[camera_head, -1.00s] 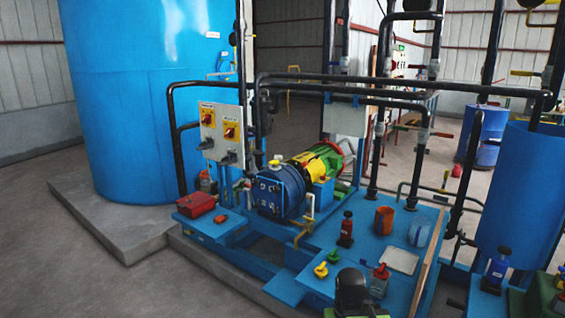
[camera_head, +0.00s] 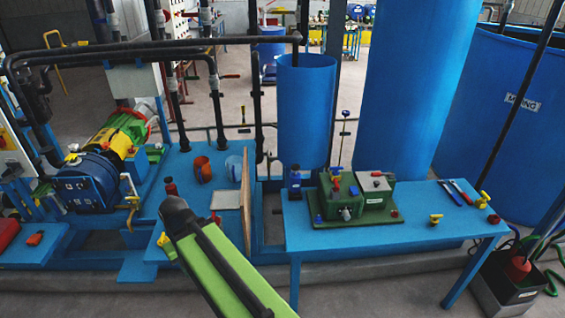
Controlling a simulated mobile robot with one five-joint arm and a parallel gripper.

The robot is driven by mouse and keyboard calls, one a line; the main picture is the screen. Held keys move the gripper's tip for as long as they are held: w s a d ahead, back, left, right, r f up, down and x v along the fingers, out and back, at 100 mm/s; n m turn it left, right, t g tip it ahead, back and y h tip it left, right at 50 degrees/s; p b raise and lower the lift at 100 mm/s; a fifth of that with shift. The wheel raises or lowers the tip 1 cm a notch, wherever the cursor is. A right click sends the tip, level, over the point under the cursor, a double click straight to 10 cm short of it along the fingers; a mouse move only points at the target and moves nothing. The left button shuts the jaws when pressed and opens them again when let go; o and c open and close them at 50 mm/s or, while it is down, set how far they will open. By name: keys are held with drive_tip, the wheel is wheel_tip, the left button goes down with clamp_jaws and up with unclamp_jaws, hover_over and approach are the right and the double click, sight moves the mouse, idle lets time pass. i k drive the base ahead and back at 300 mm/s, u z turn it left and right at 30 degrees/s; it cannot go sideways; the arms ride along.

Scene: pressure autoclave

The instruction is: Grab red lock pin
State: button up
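A green apparatus (camera_head: 345,212) with two box-like units stands on the blue table at the right. A small red part (camera_head: 336,183) shows on its front left unit, and another small red part (camera_head: 394,213) sits at the right edge of its base. A third small red item (camera_head: 494,219) lies at the table's right end. I cannot tell which of these, if any, is the red lock pin. My green and black arm rises from the bottom, left of the table. No gripper fingers can be made out, and nothing is seen held.
The blue table (camera_head: 430,238) also carries a dark blue bottle (camera_head: 295,182), a yellow valve-like part (camera_head: 435,219) and hand tools (camera_head: 455,192). Large blue tanks (camera_head: 413,80) stand behind it. A pump skid (camera_head: 90,185) with black pipes fills the left. A box with cables (camera_head: 515,278) stands at lower right.

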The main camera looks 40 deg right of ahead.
sight(337, 187)
drive_tip(key=z, duration=0.05)
drive_tip(key=i, duration=1.1)
drive_tip(key=z, duration=0.55)
